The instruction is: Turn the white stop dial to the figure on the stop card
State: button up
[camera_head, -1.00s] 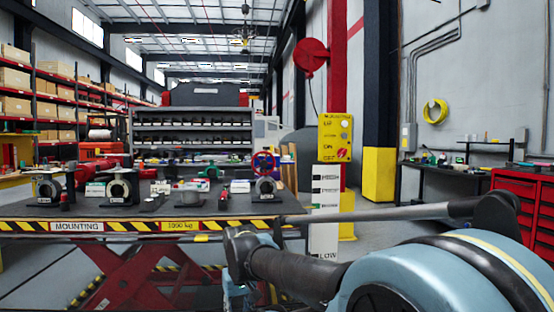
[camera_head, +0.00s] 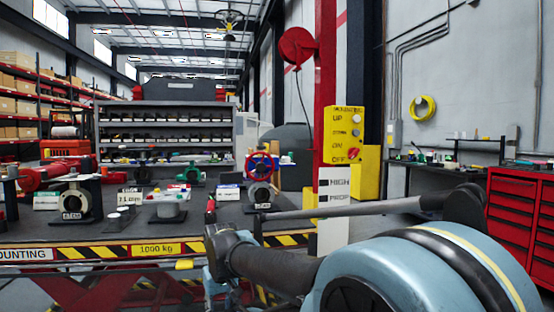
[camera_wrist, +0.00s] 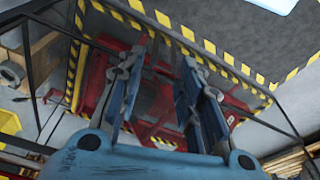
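On the grey bench top in the head view stand several small mounts. One is a black block with a ring and a label (camera_head: 76,200). A small white round piece (camera_head: 112,221) lies beside it; I cannot tell whether it is the stop dial. A valve with a red handwheel (camera_head: 262,168) stands at the bench's right end. My gripper (camera_wrist: 168,54) shows in the wrist view with its two blue fingers apart and nothing between them.
The bench (camera_head: 230,222) has a hazard-striped front edge. A yellow control box (camera_head: 347,135) is right of it, above a white HIGH board (camera_head: 335,190). A red tool cabinet (camera_head: 520,220) stands far right. Below my gripper is a red lift frame (camera_wrist: 110,75).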

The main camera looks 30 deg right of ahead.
jog(key=shift+w+d, duration=0.3)
jog(key=shift+w, duration=0.1)
